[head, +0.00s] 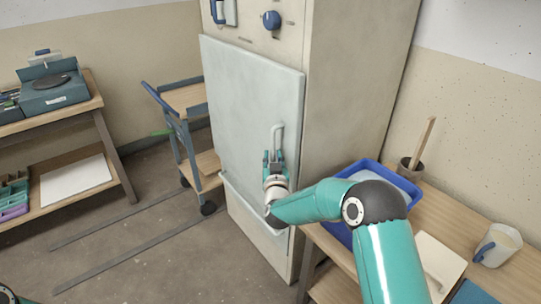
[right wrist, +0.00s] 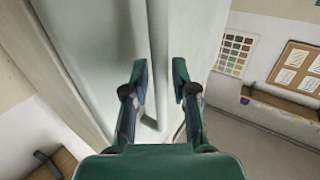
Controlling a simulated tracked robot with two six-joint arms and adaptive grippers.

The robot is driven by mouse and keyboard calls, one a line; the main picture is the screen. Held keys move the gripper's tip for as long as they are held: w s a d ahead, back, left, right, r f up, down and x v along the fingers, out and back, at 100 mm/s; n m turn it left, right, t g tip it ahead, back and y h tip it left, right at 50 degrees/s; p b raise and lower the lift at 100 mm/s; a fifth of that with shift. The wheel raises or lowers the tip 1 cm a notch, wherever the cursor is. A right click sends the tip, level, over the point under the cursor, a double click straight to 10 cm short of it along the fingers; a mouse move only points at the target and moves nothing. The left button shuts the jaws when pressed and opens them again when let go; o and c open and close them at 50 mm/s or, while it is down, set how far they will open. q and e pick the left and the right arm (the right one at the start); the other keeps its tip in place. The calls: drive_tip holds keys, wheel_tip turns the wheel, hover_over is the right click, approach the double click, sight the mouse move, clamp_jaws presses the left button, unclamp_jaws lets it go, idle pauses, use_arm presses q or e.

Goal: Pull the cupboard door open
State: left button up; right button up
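The cupboard door (head: 245,110) is a pale grey-blue panel on the front of a tall cream cupboard (head: 345,80). It looks shut or nearly so. Its upright bar handle (head: 278,134) is near the right edge. My right gripper (head: 273,158) is at the handle's lower part, in front of the door. In the right wrist view, its two fingers (right wrist: 159,80) stand apart with the handle (right wrist: 158,45) between them. A gap shows beside the bar, so the fingers do not look closed on it. My left gripper is out of view.
A blue-framed trolley (head: 188,125) stands left of the cupboard. A wooden bench (head: 500,225) at the right holds a blue tray (head: 338,232), a pot (head: 410,170) and a jug (head: 497,245). The floor (head: 150,240) before the cupboard is mostly clear.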

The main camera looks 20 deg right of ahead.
drive_tip(key=shift+w+d, duration=0.1)
drive_tip(key=shift+w, duration=0.3)
clamp_jaws()
